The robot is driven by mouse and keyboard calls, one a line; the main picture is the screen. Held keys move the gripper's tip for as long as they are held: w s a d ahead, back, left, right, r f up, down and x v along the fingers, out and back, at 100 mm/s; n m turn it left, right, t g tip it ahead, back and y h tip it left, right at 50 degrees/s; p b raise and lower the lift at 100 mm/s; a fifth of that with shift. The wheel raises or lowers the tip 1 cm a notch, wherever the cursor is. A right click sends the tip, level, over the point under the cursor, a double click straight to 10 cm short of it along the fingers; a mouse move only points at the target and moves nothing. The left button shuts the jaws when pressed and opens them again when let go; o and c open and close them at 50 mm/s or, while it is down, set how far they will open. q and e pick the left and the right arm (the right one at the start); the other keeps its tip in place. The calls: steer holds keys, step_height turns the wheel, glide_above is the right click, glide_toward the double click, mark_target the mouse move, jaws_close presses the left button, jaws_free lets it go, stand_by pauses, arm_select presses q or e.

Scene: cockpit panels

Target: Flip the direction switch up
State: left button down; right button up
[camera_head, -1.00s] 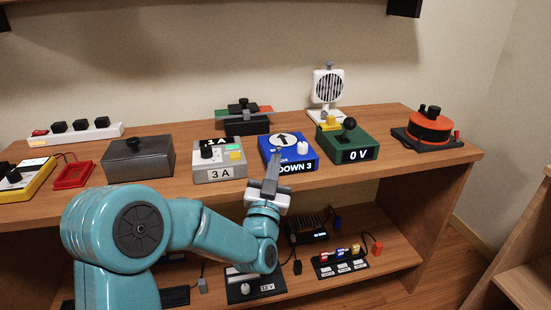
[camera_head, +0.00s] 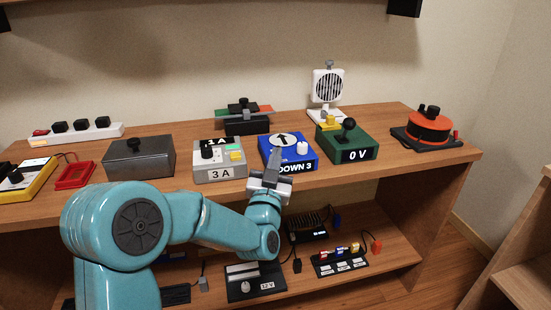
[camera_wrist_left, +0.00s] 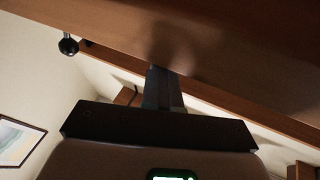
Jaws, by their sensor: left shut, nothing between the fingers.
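The blue box (camera_head: 302,160) stands on the upper shelf near its front edge. It has a round dial with an arrow (camera_head: 283,139), a white knob (camera_head: 302,148) and a label reading "DOWN 3" (camera_head: 296,168). My left gripper (camera_head: 276,153) is shut and empty, at the box's front left, and covers part of its front. I cannot tell whether the fingertips touch the box. In the left wrist view the shut fingers (camera_wrist_left: 160,75) point at a brown wooden surface (camera_wrist_left: 190,35); the blue box does not show there. My right gripper is not in view.
A grey box reading "3 A" (camera_head: 226,174) stands left of the blue box, and a green box reading "0 V" (camera_head: 358,155) stands close on its right. A white fan (camera_head: 327,86) is behind. The lower shelf (camera_head: 385,275) holds several small devices.

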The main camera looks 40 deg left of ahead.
arm_select(q)
steer(key=shift+r+g, duration=0.15)
steer(key=shift+g, duration=0.15)
steer(key=shift+r+n+g+p, duration=0.3)
steer(key=shift+r+g+p, duration=0.1)
steer(key=shift+p, duration=0.65)
steer(key=g+p, duration=0.1)
steer(key=p, duration=0.1)
steer(key=r+n+g+h+p, duration=0.1)
steer(key=p, duration=0.2)
steer(key=w+a+n+g+p, duration=0.1)
steer(key=p, duration=0.2)
steer(key=shift+r+g+h, duration=0.3)
steer(key=shift+r+g, duration=0.05)
steer(key=shift+g, duration=0.05)
steer(key=shift+f+b, duration=0.4)
steer(key=shift+f, duration=0.05)
